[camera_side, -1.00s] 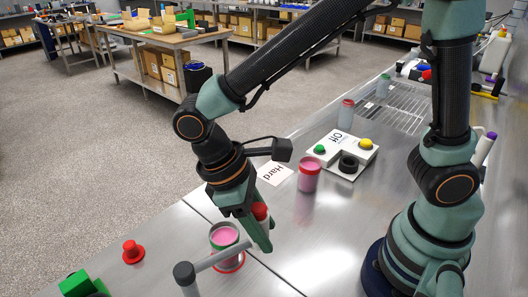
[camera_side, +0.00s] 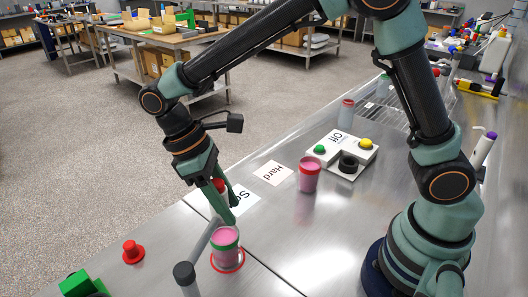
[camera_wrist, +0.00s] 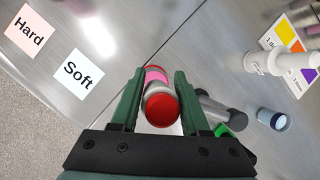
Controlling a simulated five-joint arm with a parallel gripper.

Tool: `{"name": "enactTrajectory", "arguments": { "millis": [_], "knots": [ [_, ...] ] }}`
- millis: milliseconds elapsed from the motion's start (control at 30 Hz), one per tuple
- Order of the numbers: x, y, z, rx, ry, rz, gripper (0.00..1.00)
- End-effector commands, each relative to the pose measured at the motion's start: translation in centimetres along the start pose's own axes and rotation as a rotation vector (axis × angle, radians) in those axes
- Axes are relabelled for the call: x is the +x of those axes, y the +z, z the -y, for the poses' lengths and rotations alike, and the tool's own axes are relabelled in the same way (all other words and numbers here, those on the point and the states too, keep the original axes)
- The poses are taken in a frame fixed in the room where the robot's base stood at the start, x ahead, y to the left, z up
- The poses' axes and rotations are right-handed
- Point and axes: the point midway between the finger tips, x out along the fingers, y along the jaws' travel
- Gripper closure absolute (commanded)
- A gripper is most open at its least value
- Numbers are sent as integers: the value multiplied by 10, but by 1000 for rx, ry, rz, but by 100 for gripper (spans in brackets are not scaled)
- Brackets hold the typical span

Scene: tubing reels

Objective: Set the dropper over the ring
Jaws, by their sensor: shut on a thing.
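My gripper (camera_side: 229,217) is shut on the dropper, whose red top (camera_side: 218,186) shows between the fingers in the side view. In the wrist view the dropper's red end (camera_wrist: 161,109) and pale body lie between my gripper's fingers (camera_wrist: 158,80). A cup of pink liquid (camera_side: 226,238) stands on the bench with a red ring (camera_side: 229,270) around its base. My fingertips are just above and behind the cup in the side view. The dropper's lower tip is hidden, so I cannot tell whether it is over the ring.
A second pink jar (camera_side: 309,175), a white button block (camera_side: 343,150) and the "Hard" card (camera_side: 273,173) are behind. A red knob-shaped piece (camera_side: 132,251) lies left.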

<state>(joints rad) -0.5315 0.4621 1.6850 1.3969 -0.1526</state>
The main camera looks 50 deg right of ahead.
Motion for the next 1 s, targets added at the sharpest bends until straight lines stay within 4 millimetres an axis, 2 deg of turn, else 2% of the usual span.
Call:
{"name": "enactTrajectory", "arguments": {
  "millis": [33,200,633,667,700,1000],
  "knots": [
    [-1,-5,-7,18,-4,-15,100],
    [-4,-10,-9,19,-4,-24,100],
    [-5,-12,-9,22,-4,-24,100],
    [-5,-12,-9,22,-4,-25,43],
    [-5,-12,-9,21,-3,-25,28],
    [-6,-10,-7,14,-3,-20,26]
  ]
}}
